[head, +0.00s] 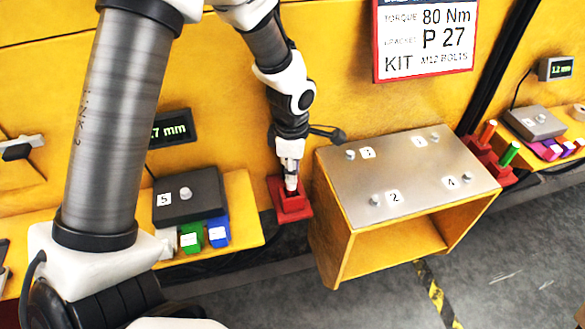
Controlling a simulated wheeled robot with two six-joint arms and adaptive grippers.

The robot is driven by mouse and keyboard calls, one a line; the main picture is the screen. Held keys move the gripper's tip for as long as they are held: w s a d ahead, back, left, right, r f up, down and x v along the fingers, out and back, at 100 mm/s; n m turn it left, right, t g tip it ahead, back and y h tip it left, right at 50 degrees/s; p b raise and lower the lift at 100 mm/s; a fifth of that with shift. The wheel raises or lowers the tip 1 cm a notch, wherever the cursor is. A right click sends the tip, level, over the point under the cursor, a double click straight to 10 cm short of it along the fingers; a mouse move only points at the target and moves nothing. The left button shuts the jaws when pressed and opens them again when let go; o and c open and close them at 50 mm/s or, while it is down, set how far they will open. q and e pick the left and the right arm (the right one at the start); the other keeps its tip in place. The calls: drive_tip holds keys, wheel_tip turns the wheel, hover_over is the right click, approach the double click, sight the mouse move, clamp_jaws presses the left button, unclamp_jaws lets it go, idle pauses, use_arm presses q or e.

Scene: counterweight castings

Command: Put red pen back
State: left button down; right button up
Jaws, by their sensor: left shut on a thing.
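My left gripper (291,182) points down into a small red holder (292,212) that stands in front of the yellow wall, left of the metal-topped stand. Its fingers are close together, shut on a slim thing that I take to be the red pen. The pen is almost wholly hidden by the fingers and the holder walls. I cannot tell how deep it sits. My right gripper is not in view.
The stand (400,180) with numbered knobs is close right of the holder. Farther right, an orange pen (487,133) and a green pen (509,153) stand in red holders. A dark box (188,195) and coloured blocks lie on the left shelf.

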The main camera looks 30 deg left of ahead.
use_arm(q)
drive_tip(key=shift+f, duration=0.3)
drive_tip(key=c, duration=0.9)
unclamp_jaws()
wheel_tip(320, 180, up, 19)
drive_tip(key=p, duration=0.6)
drive_tip(key=shift+s, duration=0.1)
